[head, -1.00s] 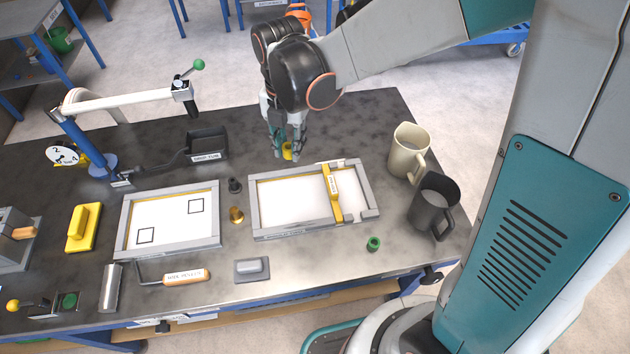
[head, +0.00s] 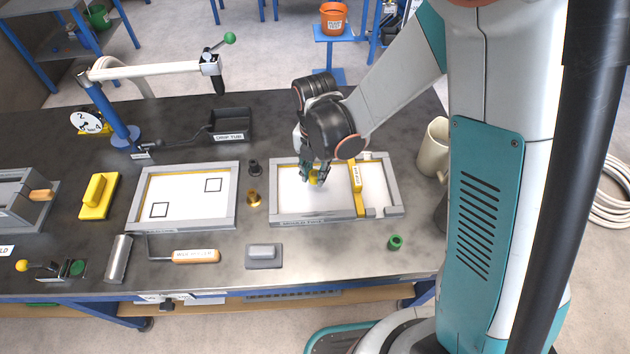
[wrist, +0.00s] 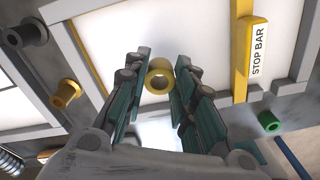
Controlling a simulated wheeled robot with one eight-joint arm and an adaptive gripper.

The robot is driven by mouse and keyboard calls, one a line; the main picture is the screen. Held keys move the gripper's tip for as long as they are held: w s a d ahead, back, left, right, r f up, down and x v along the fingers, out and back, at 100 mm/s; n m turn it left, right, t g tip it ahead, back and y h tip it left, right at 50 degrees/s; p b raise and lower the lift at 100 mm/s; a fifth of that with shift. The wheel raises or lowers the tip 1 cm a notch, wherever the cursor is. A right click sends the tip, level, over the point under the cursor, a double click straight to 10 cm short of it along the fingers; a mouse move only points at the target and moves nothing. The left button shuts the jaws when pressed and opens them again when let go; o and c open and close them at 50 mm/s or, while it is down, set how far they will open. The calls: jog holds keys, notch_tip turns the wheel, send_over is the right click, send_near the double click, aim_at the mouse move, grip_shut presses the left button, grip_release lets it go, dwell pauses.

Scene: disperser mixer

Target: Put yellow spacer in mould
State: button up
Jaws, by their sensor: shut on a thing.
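The yellow spacer (wrist: 160,76) is a short hollow cylinder between my fingertips in the wrist view. The gripper is over the left part of the right-hand mould frame (head: 310,218), a grey frame with a white floor. I cannot tell whether the spacer touches that floor. A yellow bar labelled STOP BAR (head: 357,188) crosses the frame to the right of the gripper.
A second grey frame (head: 185,226) with two black squares lies to the left. Between the frames stand a dark spacer (head: 254,167) and a brass one (head: 254,198). A green ring (head: 395,242) lies in front. A cream mug (head: 432,150) stands right, partly hidden by my arm.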

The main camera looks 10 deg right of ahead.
aim_at(315, 181)
jog(key=shift+f+b, duration=0.6)
jog(key=shift+f, duration=1.4)
jog(key=shift+f, duration=0.15)
jog(key=o, duration=0.8)
notch_tip(315, 181, up, 12)
jog(key=p, duration=0.4)
jog(key=shift+r, duration=0.2)
